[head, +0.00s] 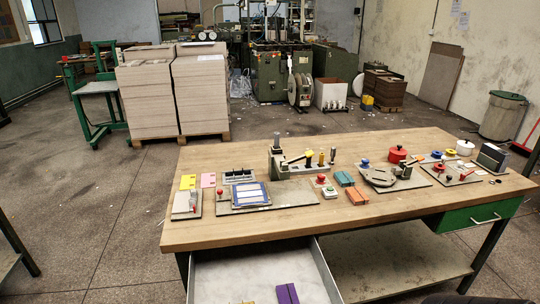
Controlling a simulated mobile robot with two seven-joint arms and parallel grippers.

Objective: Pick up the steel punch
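A small green press-like fixture (280,160) with a dark upright post (277,141) stands near the middle of the wooden table. Beside it on the right is a low grey block (312,169) with several short upright pins. One pin is dark with a yellowish upper part (309,158), one has a dark tip over yellow (321,159), one is orange-brown (332,155). A plain steel punch cannot be told apart at this size; it may be among these pins. Neither gripper is in view.
The wooden table (232,233) is clear along its front. A drawer (245,277) stands open below, holding a purple block (287,294). Fixture boards with knobs, a red pot (397,154) and a white pot (465,148) fill the right. A blue-white card (251,194) lies left.

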